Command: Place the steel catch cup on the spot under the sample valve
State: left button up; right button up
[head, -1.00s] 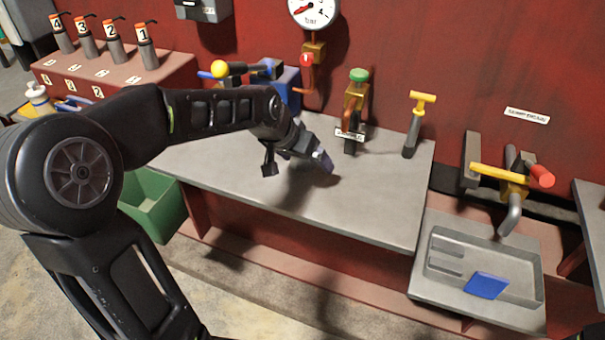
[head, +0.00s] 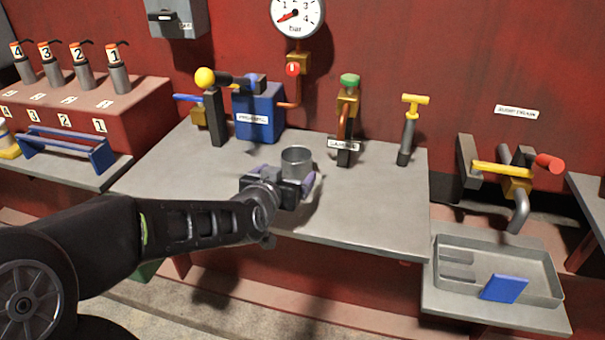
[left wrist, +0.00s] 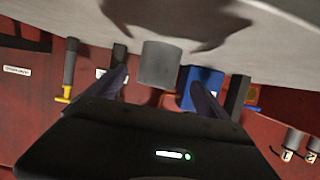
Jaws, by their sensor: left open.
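The steel catch cup (head: 297,158) is a grey metal cylinder standing upright on the grey bench. My left gripper (head: 291,178) is open at the near side of the cup, hiding its lower part. In the left wrist view, which is turned upside down, the cup (left wrist: 160,64) shows between the two spread fingers (left wrist: 158,85). I cannot tell whether a finger touches it. The sample valve (head: 347,104), brass with a green knob, stands to the right and behind the cup. I cannot make out a marked spot under it. My right gripper is not in view.
A blue box (head: 258,115) and a yellow-ball lever (head: 205,80) stand behind the cup. A yellow T-handle (head: 412,105) is right of the valve. A tray (head: 545,288) with a blue block sits lower right. The bench's front right (head: 375,215) is clear.

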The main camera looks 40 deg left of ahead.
aim_at(301, 160)
pick_arm(q)
jog(key=shift+x, duration=1.25)
jog(key=shift+w, duration=0.1)
jog(key=x, duration=0.5)
jog(key=shift+w+r, duration=0.1)
jog(key=shift+c, duration=0.2)
